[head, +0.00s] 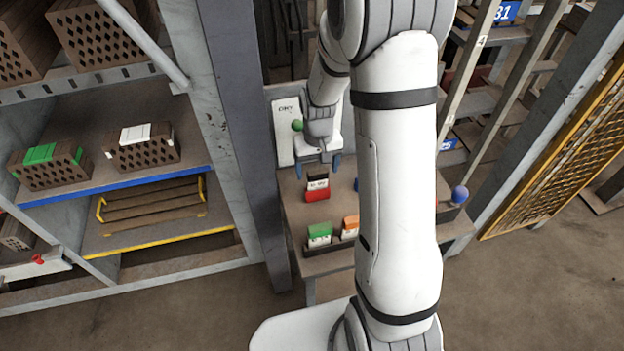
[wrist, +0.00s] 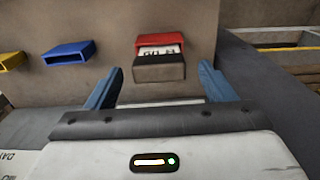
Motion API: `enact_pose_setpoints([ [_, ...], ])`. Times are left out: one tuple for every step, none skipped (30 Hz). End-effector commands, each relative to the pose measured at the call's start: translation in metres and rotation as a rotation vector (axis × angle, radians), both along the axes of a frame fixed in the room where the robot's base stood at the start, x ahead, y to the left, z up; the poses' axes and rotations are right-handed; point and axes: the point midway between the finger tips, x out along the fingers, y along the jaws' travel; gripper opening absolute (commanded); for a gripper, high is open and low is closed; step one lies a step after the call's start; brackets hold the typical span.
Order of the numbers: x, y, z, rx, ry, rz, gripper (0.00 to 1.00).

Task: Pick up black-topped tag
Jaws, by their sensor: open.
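The black-topped tag (head: 318,183) has a white label with dark print and stands in a red holder (head: 317,196) on the small table. In the wrist view the tag (wrist: 159,73) shows its black top nearest me, with the red holder (wrist: 162,40) behind it. My gripper (head: 317,167) is just behind the tag in the head view. In the wrist view its blue fingers (wrist: 161,72) are open, one on each side of the tag, with gaps on both sides. The tag's lower part is hidden in the holder.
A blue holder (wrist: 70,53) and a yellow holder (wrist: 11,60) look empty, left of the tag. A green-topped tag (head: 320,230) and an orange one (head: 350,222) stand at the table's front. A grey post (head: 240,120) rises close on the left. My arm hides the table's middle.

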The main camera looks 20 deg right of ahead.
Motion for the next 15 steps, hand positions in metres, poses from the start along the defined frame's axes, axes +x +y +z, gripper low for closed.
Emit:
enact_pose_setpoints([
  [-0.003,-0.001,-0.006,0.0,0.006,-0.001,0.76],
  [-0.005,-0.001,-0.011,0.0,0.006,-0.001,0.76],
  [-0.004,-0.001,-0.017,0.0,0.005,-0.001,0.76],
  [-0.004,-0.001,-0.021,0.0,0.004,-0.001,0.76],
  [-0.004,-0.001,-0.024,0.0,0.004,-0.001,0.76],
  [-0.004,-0.001,-0.028,0.0,0.003,-0.001,0.76],
  [-0.003,-0.001,-0.03,0.0,0.002,-0.001,0.76],
  [-0.003,-0.001,-0.031,0.0,0.002,-0.001,0.76],
  [-0.003,-0.001,-0.033,0.0,0.002,-0.001,0.76],
  [-0.003,-0.001,-0.033,0.0,0.001,-0.001,0.76],
  [-0.003,-0.001,-0.034,0.0,0.001,-0.001,0.76],
  [-0.003,-0.001,-0.034,0.0,0.0,-0.001,0.76],
  [-0.003,-0.001,-0.034,0.0,0.0,-0.001,0.76],
  [-0.003,-0.001,-0.034,0.0,0.0,-0.001,0.76],
  [-0.003,-0.001,-0.034,0.0,0.0,-0.001,0.76],
])
